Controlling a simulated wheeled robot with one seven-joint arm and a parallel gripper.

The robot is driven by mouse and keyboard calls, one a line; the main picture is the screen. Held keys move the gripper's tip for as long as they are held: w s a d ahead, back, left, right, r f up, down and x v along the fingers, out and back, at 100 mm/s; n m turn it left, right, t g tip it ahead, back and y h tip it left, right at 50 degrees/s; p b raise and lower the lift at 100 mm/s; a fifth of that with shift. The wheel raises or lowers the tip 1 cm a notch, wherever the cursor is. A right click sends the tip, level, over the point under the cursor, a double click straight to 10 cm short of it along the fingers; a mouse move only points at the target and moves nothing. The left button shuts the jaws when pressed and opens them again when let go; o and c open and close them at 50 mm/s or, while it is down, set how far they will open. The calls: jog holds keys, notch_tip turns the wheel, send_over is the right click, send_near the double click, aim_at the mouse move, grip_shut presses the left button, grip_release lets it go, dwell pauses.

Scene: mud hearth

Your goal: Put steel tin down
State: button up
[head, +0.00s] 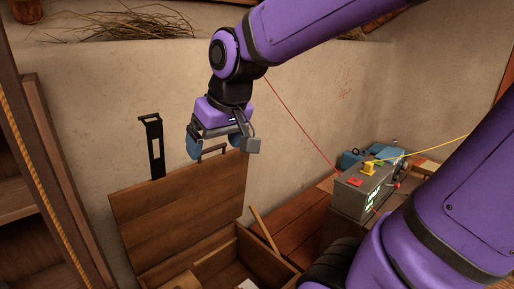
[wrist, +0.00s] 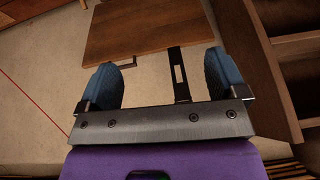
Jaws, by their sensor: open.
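I cannot make out a steel tin in either view. My gripper (head: 219,150) is open, with nothing between its blue fingers. It hangs in the air in front of the mud wall, above the raised lid of a wooden chest. In the wrist view my gripper (wrist: 161,65) also shows spread and empty, with the wooden lid and bare wall beyond it.
The chest lid (head: 185,205) stands open, and the chest (head: 215,262) is partly cut off below. A black metal strap (head: 155,145) rises behind the lid. Wooden shelves (head: 15,190) stand left. A grey box (head: 358,192) with cables sits right.

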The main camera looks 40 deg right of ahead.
jog(key=s+d+r, duration=0.1)
jog(key=s, duration=0.9)
jog(key=shift+s+d+r+t+h, duration=0.15)
jog(key=shift+d+r+t+h, duration=0.1)
jog(key=shift+d+t+h, duration=0.05)
dwell(0.5)
